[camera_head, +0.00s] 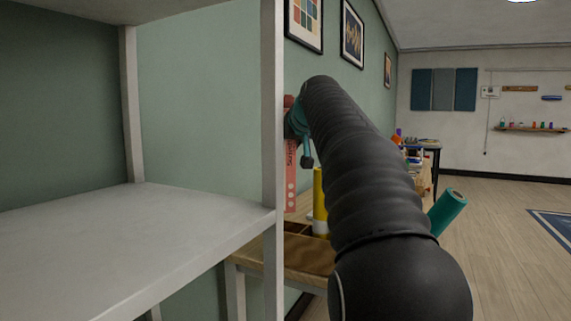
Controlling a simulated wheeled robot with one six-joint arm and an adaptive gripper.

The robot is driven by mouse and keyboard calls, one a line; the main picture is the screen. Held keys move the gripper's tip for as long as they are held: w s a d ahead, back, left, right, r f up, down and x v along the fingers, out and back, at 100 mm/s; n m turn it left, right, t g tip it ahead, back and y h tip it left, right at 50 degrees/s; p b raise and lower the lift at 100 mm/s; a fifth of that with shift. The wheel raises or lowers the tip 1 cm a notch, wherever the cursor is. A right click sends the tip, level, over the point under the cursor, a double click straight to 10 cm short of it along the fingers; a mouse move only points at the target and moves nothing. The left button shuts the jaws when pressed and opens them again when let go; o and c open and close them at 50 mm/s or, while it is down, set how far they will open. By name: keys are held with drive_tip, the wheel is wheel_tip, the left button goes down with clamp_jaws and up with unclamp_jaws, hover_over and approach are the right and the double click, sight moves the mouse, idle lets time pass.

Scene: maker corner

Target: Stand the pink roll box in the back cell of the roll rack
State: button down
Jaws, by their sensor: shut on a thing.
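The pink roll box (290,182) is a tall upright box with dark lettering, seen just right of the shelf post, which hides its left side. My gripper (296,122), teal and mostly hidden behind my dark arm, is shut on the upper part of the box. A low brown wooden holder with dividers, apparently the roll rack (296,230), is on the wooden table below. The box's lower end is near the rack's far left part. I cannot tell whether it is inside a cell or above it. My arm hides the rack's right side.
A white shelf unit (150,225) fills the left foreground. A yellow roll (319,195) stands upright at the rack, beside my arm. A teal roll (447,213) leans out right of my arm. The table (300,258) runs back along the wall. Open floor (495,230) is on the right.

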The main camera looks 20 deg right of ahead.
hover_over(288, 191)
drive_tip(key=w, duration=0.2)
drive_tip(key=f, duration=0.4)
drive_tip(key=shift+s+d+f, duration=0.15)
drive_tip(key=shift+s, duration=0.1)
drive_tip(key=shift+f, duration=2.7)
drive_tip(key=shift+f+b, duration=1.1)
drive_tip(key=shift+f, duration=0.25)
drive_tip(key=shift+f+b, duration=0.5)
drive_tip(key=shift+f, duration=0.05)
drive_tip(key=c, duration=0.7)
unclamp_jaws()
drive_tip(key=shift+o, duration=0.2)
